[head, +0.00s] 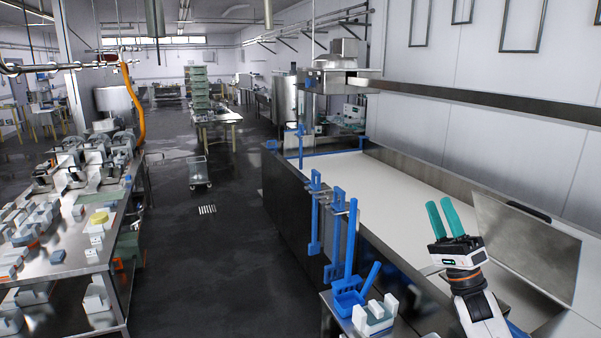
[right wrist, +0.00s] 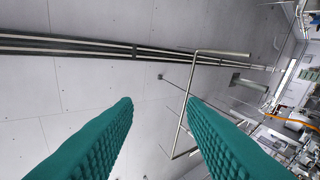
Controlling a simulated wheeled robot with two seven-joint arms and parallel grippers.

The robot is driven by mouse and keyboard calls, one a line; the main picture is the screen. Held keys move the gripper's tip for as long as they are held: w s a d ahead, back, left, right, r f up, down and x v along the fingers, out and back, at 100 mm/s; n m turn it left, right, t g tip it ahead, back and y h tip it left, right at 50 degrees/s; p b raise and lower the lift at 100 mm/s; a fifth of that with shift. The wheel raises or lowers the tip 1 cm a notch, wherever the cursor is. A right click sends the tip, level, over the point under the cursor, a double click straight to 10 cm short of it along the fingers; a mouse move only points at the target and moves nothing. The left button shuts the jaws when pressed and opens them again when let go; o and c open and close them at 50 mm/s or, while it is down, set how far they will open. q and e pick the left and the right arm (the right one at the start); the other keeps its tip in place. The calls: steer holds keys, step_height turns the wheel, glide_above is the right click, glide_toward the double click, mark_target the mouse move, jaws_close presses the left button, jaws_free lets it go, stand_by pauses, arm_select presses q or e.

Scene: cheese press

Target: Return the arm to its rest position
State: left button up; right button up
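My right gripper (head: 445,218) is raised in the right part of the head view, its two teal fingers pointing up. The fingers are apart with nothing between them. In the right wrist view its fingers (right wrist: 160,125) frame only the wall and pipes beyond. The gripper shows in front of the long white-floored vat (head: 400,190) and left of a leaning metal plate (head: 527,245). My left gripper is in neither view.
Blue tools (head: 337,225) hang at the vat's near edge. A blue scoop (head: 352,290) and a white block (head: 375,316) lie on a small stand below. A cluttered steel table (head: 70,260) stands at left.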

steer(key=w+d+f+n+g+h, duration=0.3)
steer(key=w+d+f+n+h, duration=0.15)
steer(key=f+n+h, duration=0.35)
steer(key=w+d+f+n+g+h, duration=0.25)
steer(key=w+f+h, duration=0.35)
steer(key=h, duration=0.4)
steer(key=s+a+f+g+b, duration=0.15)
steer(key=s+f, duration=0.25)
steer(key=f, duration=1.2)
steer(key=s+f+g+b, duration=0.25)
steer(key=s+f, duration=0.25)
steer(key=f, duration=1.1)
steer(key=s+a+f+g+y+b, duration=0.15)
steer(key=s+f+g, duration=0.25)
steer(key=s+f, duration=0.95)
steer(key=s+a+f+g+b, duration=0.2)
steer(key=s+a+f+g, duration=0.1)
steer(key=s+f, duration=1.05)
steer(key=s+a+f+g+b, duration=0.1)
steer(key=s+f, duration=0.4)
steer(key=s, duration=0.5)
steer(key=s+a+f+g+b, duration=0.1)
steer(key=s+a+f+g, duration=0.1)
steer(key=s+f, duration=0.4)
steer(key=s+a+f+g+b, duration=0.1)
steer(key=s+f, duration=0.4)
steer(key=s, duration=0.9)
steer(key=shift+a+f+g, duration=0.35)
steer(key=shift+a+g, duration=0.15)
steer(key=shift+g, duration=0.75)
